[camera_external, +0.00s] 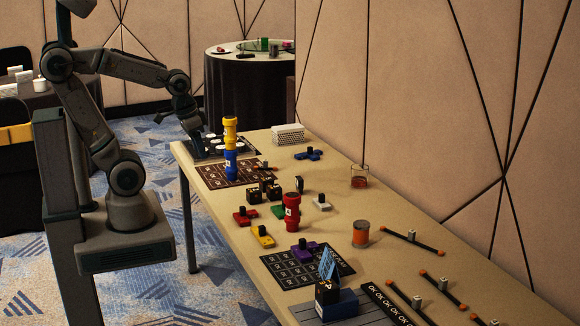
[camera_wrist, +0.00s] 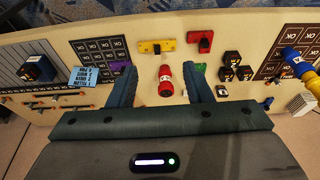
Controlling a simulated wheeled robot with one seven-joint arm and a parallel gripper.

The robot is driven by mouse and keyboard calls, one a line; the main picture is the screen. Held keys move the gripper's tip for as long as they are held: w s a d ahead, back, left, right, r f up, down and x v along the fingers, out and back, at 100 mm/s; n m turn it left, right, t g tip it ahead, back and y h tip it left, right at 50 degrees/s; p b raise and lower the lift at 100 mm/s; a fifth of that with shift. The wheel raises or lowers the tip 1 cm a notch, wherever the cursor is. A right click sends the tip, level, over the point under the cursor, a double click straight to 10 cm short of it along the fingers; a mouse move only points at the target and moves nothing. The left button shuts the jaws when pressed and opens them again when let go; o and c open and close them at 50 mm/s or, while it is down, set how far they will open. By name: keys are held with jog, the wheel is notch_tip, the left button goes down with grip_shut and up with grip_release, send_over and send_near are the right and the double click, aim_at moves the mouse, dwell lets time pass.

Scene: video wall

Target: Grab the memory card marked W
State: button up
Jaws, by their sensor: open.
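Several small dark cubes with pale marks stand in a cluster mid-table (camera_external: 265,189); the cluster also shows right of my fingers in the wrist view (camera_wrist: 232,59). Another dark cube (camera_external: 327,291) sits on a blue block by a blue sign, at the left in the wrist view (camera_wrist: 38,68). The marks are too small to read, so I cannot tell which thing is the card marked W. My gripper (camera_external: 195,136) is over the table's far left end, by a mat with white discs. Its fingers are apart and empty in the wrist view (camera_wrist: 161,90).
A red cylinder (camera_external: 292,212) stands mid-table, seen beyond my fingers. A tall yellow-and-blue cylinder (camera_external: 230,150) stands close to my gripper. Red, yellow, green and purple pieces, dark grid mats, a glass (camera_external: 359,178), an orange jar (camera_external: 361,234) and orange-tipped rods (camera_external: 413,241) occupy the table.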

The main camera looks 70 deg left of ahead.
jog(key=w+a+r+n+b, duration=0.2)
jog(key=w+a+n+b, duration=0.15)
jog(key=w, duration=0.85)
jog(key=n+g+y+b, duration=0.2)
jog(key=n+y+b, duration=0.4)
jog(key=n, duration=0.7)
send_over(300, 178)
jog(key=d, duration=0.3)
notch_tip(300, 178, down, 20)
jog(key=h, duration=0.1)
jog(key=x, duration=0.7)
jog(key=shift+s+d+f, duration=0.25)
jog(key=shift+s+f, duration=0.1)
jog(key=shift+f, duration=0.1)
jog(key=shift+h, duration=0.3)
jog(key=shift+s+d+x, duration=0.1)
jog(key=shift+d+x, duration=0.1)
jog(key=shift+x, duration=1.15)
jog(key=shift+s+d+x, duration=0.15)
jog(key=shift+x, duration=1.25)
jog(key=shift+f, duration=0.1)
grip_shut()
